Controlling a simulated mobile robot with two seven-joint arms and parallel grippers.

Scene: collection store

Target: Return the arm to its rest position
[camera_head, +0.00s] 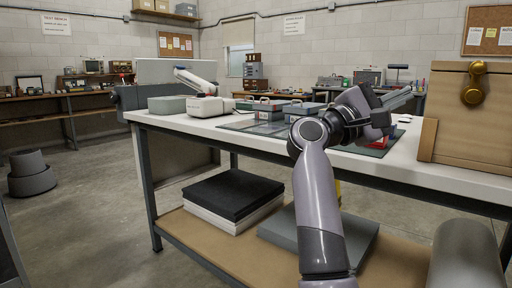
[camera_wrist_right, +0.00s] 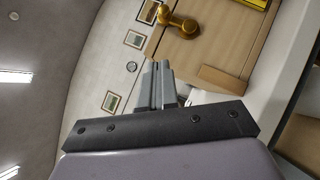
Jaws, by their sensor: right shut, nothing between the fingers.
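My right arm (camera_head: 320,200) rises from the bottom middle of the head view and bends at the front edge of the white-topped workbench (camera_head: 250,138). My right gripper (camera_head: 401,97) is held above the bench and points right. Its two grey fingers are together with nothing between them, also in the right wrist view (camera_wrist_right: 157,80). Beyond them stands a tan wooden case (camera_head: 470,130) with a brass fitting (camera_head: 474,84). The case appears apart from the fingers. My left gripper is not in view.
Grey-green boxes (camera_head: 262,108), a white device (camera_head: 208,106) and a dark mat (camera_head: 240,123) lie on the bench. Black and white slabs (camera_head: 233,192) and a grey slab (camera_head: 358,238) lie on the lower shelf. The floor at left is mostly clear.

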